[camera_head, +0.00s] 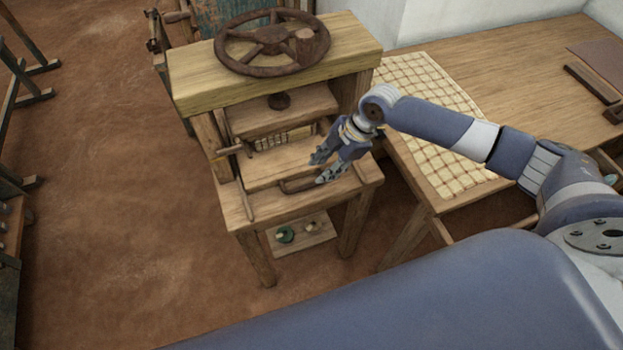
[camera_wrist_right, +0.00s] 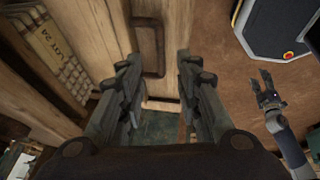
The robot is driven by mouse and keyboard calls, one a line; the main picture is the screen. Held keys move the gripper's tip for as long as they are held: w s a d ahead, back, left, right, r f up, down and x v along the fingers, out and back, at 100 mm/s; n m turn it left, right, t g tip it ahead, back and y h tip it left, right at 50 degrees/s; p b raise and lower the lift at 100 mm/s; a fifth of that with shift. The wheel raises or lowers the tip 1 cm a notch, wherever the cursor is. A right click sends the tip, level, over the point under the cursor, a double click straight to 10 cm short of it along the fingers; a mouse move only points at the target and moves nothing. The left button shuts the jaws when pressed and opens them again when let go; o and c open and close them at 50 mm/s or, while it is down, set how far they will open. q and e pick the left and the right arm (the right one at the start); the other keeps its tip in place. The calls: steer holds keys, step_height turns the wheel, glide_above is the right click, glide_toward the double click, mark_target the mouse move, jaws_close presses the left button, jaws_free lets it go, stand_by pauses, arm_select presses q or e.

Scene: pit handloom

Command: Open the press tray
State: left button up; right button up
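The wooden press (camera_head: 275,95) stands left of the table, with a dark wheel on top. Its pale press tray (camera_head: 265,168) lies below the pressing board. A dark bar handle (camera_head: 302,184) is at the tray's front edge and also shows in the wrist view (camera_wrist_right: 152,72). My right gripper (camera_head: 321,168) is open above the tray, close to the handle. In the wrist view its fingers (camera_wrist_right: 157,85) are apart, with the handle ahead between them; contact is not visible. My left gripper (camera_wrist_right: 267,82) shows only in the wrist view, fingers apart and empty.
A table (camera_head: 490,75) with a checked cloth (camera_head: 425,90) stands right of the press. A low shelf (camera_head: 305,238) under the press holds small items, one green. The press's legs and side bars flank the tray. Earthen floor (camera_head: 110,220) is free at the left.

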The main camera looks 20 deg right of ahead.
mark_target(308, 185)
steer(key=x, duration=0.7)
steer(key=shift+a+f+p, duration=0.2)
steer(key=shift+f+p, duration=0.15)
jaws_close()
